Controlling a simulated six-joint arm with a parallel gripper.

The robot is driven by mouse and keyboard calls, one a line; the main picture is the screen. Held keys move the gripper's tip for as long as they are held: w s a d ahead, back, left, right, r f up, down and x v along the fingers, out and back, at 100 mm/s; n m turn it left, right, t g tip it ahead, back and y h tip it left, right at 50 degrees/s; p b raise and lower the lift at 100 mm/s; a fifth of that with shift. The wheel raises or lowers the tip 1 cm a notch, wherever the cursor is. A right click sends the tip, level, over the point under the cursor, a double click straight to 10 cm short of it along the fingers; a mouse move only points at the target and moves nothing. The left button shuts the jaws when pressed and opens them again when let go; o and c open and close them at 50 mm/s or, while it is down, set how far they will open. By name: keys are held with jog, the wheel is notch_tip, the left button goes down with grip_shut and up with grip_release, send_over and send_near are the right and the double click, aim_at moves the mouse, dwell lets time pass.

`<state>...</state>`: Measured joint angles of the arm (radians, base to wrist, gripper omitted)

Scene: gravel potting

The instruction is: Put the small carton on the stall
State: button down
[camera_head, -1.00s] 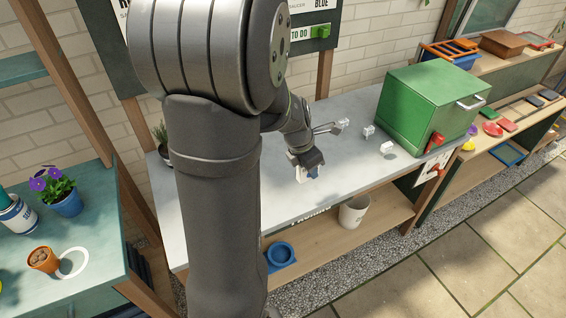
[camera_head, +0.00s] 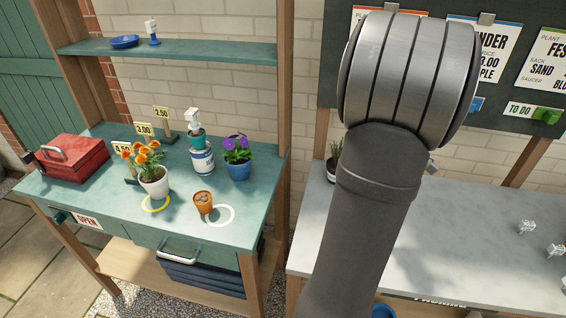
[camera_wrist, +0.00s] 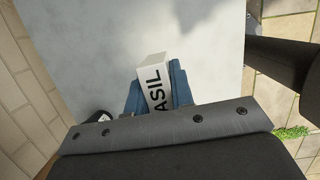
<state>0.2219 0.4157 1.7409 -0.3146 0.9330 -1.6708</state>
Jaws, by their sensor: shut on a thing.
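A small white carton (camera_wrist: 151,70) with black lettering reading "ASIL" is in the wrist view. My gripper (camera_wrist: 154,92) is shut on it, with blue fingers on both sides. Below them in that view is a grey bench top (camera_wrist: 95,50). In the head view my arm hides the gripper and the carton. The stall (camera_head: 95,195) is the green-topped table at the left of the head view. It has a shelf (camera_head: 190,49) above and an OPEN sign (camera_head: 88,221) at its front.
The stall's front left is bare. Small white pieces (camera_head: 527,227) lie on the grey bench (camera_head: 450,240).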

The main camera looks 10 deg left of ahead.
jog(key=w+a+r, duration=0.2)
jog(key=w+a, duration=0.1)
jog(key=a, duration=1.6)
send_over(238, 197)
jog(key=f, duration=0.3)
jog(key=a+f, duration=0.1)
jog(key=shift+s+f, duration=0.15)
jog(key=shift+f, duration=0.25)
jog(key=shift+a+f, duration=0.15)
jog(key=shift+f, duration=1.9)
jog(key=shift+f, duration=0.15)
jog(key=c, duration=1.3)
grip_release()
jog(key=shift+o, duration=0.2)
